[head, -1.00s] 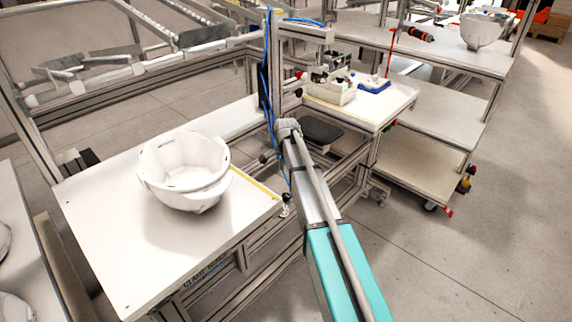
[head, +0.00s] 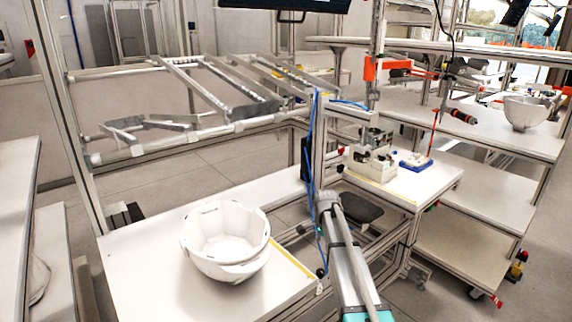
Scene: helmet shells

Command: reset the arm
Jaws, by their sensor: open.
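My arm, with a grey tube along it, reaches up from the bottom edge in the head view, right of the middle. It ends in a grey rounded part in front of the aluminium frame. No gripper fingers show, so my gripper is not in view. A white helmet shell (head: 226,240) sits open side up on the left white table (head: 150,262), left of my arm and apart from it.
A small fixture (head: 371,160) and a blue tray (head: 415,162) stand on a white table behind my arm. Another white shell (head: 527,112) is on the shelf at upper right. An empty sloped metal rack (head: 215,90) stands behind the left table.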

